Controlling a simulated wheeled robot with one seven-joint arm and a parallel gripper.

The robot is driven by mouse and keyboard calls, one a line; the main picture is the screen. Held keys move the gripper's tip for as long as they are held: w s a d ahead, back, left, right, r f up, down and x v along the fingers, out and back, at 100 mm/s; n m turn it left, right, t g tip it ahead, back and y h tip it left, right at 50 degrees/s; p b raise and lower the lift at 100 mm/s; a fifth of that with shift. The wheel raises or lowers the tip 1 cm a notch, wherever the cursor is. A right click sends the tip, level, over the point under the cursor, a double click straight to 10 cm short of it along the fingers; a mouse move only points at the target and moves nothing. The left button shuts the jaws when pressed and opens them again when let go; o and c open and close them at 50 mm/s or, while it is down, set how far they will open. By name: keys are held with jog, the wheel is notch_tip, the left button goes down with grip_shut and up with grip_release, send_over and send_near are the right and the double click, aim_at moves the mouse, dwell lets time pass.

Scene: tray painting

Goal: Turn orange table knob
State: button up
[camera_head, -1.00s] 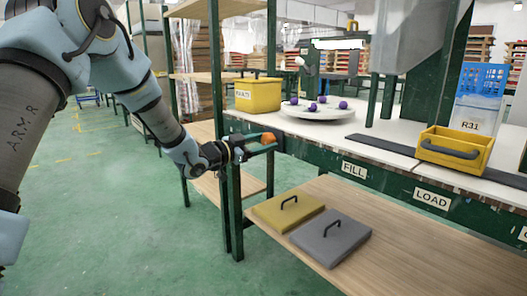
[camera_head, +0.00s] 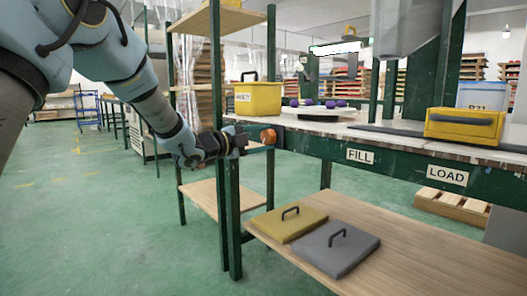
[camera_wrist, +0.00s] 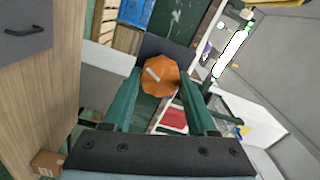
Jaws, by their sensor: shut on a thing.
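The orange knob (camera_head: 268,136) sits at the left end of the table's green front rail (camera_head: 330,150). My gripper (camera_head: 262,140) reaches it from the left, at the table corner. In the wrist view the knob (camera_wrist: 148,82) is faceted, with a pale slanted mark on its face. The two green fingers of my gripper (camera_wrist: 160,88) stand on either side of it and are shut on it.
A yellow bin (camera_head: 258,98) and a plate (camera_head: 318,115) with purple balls stand on the tabletop. Yellow (camera_head: 285,222) and grey (camera_head: 335,250) lids lie on the lower shelf. Open green floor is at left.

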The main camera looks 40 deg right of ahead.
jog(key=m+b, duration=0.2)
jog(key=b, duration=0.1)
jog(key=m+b, duration=0.2)
jog(key=f+m+b, duration=0.1)
jog(key=m+b, duration=0.2)
jog(key=shift+b, duration=0.3)
jog(key=m+b, duration=0.3)
jog(key=shift+r+b, duration=0.15)
jog(key=shift+b, duration=0.15)
jog(key=shift+r+m+b, duration=0.15)
jog(key=shift+m+b, duration=0.65)
jog(key=shift+m, duration=0.2)
jog(key=shift+r, duration=0.1)
jog(key=o, duration=1.4)
jog(key=shift+c, duration=0.2)
jog(key=a+p, duration=0.3)
jog(key=a, duration=0.7)
jog(key=shift+w+a, duration=0.35)
jog(key=shift+a, duration=0.05)
